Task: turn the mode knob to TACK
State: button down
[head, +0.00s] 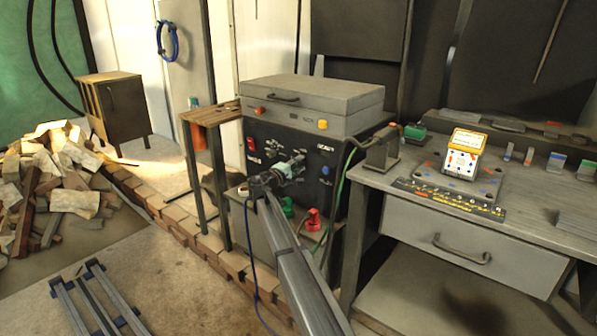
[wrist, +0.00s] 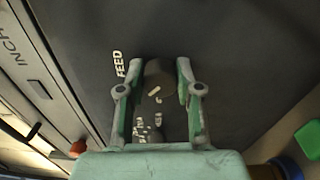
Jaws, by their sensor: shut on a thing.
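My gripper (head: 285,168) is at the dark front panel (head: 308,148) of a grey machine in the head view. In the wrist view its two green-grey fingers (wrist: 158,76) stand either side of a round dark knob (wrist: 160,84), shut on it. The knob has small white marks on its face; which way its pointer points I cannot tell. The word FEED (wrist: 119,64) is printed on the panel beside the left finger. More white lettering (wrist: 141,124) shows between the fingers, too small to read. No TACK label is readable. The knob is hidden by my gripper in the head view.
On the panel are a red switch (head: 251,144) and a round dark knob (head: 325,170). Below are green (head: 287,206) and red (head: 313,219) connectors with hanging cables. A workbench (head: 530,187) stands right, a small wooden stand (head: 208,118) left.

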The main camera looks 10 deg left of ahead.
jog(key=shift+m, duration=0.4)
jog(key=c, duration=0.8)
grip_release()
jog(key=shift+w, duration=0.1)
jog(key=shift+o, duration=0.2)
jog(key=v, duration=1.2)
